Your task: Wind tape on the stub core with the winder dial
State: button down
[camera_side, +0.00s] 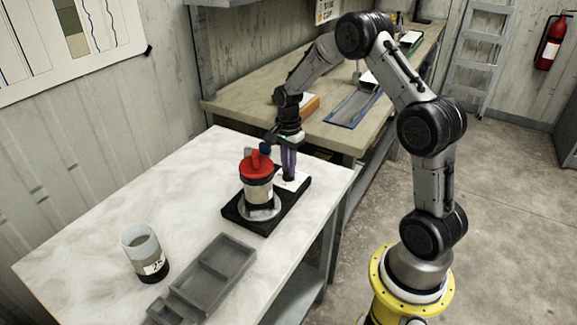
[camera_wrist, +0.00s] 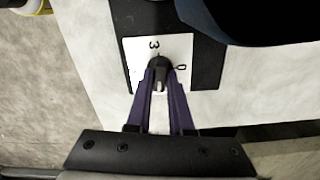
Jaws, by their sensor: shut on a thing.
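The winder (camera_side: 236,212) is a black base on the white table. A short core with a cream body and a red cap (camera_side: 256,166) stands upright on its round grey plate. The winder dial is a dark knob (camera_wrist: 159,72) on a white plate (camera_wrist: 133,62) marked "3" and "0". My gripper (camera_wrist: 160,78) has its purple fingers shut on the dial knob, one on each side. In the side view, my gripper (camera_side: 289,174) points down at the white plate (camera_side: 297,182), and the knob is hidden. The knob's exact setting is unclear.
A clear liner with grey fill and a label (camera_side: 143,252) stands at the table's left. A grey compartment tray (camera_side: 228,258) lies at the front. A dark blue part (camera_side: 265,147) is by the red cap, close to my gripper. A wooden bench (camera_side: 240,98) is behind.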

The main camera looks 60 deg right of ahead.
jog(key=m, duration=0.4)
jog(key=shift+r+m, duration=0.1)
jog(key=shift+m, duration=0.3)
jog(key=m, duration=0.9)
jog(key=shift+m, duration=2.1)
jog(key=c, duration=0.8)
grip_release()
notch_tip(320, 180, up, 14)
